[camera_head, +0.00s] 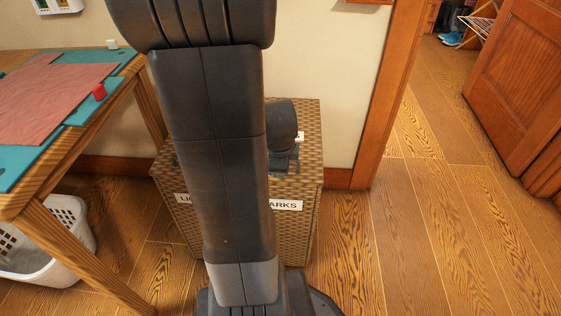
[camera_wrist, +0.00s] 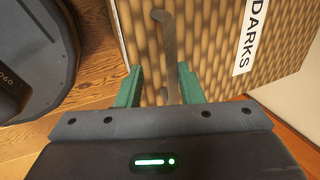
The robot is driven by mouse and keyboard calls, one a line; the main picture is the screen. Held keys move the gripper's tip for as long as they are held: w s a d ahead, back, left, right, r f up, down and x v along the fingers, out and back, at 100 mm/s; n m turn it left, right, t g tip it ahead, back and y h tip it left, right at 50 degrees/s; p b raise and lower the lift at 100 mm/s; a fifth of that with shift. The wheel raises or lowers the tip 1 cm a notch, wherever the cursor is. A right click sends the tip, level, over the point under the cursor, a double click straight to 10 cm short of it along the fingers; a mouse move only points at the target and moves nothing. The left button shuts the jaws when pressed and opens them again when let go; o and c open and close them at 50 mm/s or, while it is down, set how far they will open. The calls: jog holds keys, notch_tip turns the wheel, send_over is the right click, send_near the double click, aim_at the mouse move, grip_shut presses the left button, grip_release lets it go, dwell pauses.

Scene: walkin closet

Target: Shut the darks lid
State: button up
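The woven laundry hamper (camera_head: 308,170) stands against the wall, largely hidden behind my arm. Its front carries a label of which "ARKS" (camera_head: 286,204) shows. The wicker top on the darks side (camera_head: 311,115) shows beyond my wrist; I cannot tell for sure whether its lid is open or shut. In the wrist view, a wicker panel (camera_wrist: 205,45) with a "DARKS" label (camera_wrist: 251,38) fills the upper middle. My gripper (camera_wrist: 160,88) is open, its two green fingers apart. A dark curved strap (camera_wrist: 167,55) lies between them; I cannot tell whether they touch it.
A wooden table (camera_head: 130,85) with teal mats and red cloth stands at the left, above a white basket (camera_head: 65,235). A wooden door frame (camera_head: 388,95) and open door (camera_head: 515,80) are at the right. The wooden floor (camera_head: 410,240) right of the hamper is clear.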

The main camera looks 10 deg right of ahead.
jog(key=shift+r, duration=0.2)
jog(key=shift+r, duration=0.3)
jog(key=p+v, duration=0.5)
jog(key=v, duration=0.8)
jog(key=shift+s, duration=0.25)
jog(key=shift+f, duration=0.1)
jog(key=b+x, duration=0.2)
jog(key=x, duration=0.5)
jog(key=b+x, duration=0.3)
jog(key=x, duration=0.3)
jog(key=shift+w+f, duration=0.25)
jog(key=shift+w, duration=0.1)
jog(key=shift+r, duration=0.15)
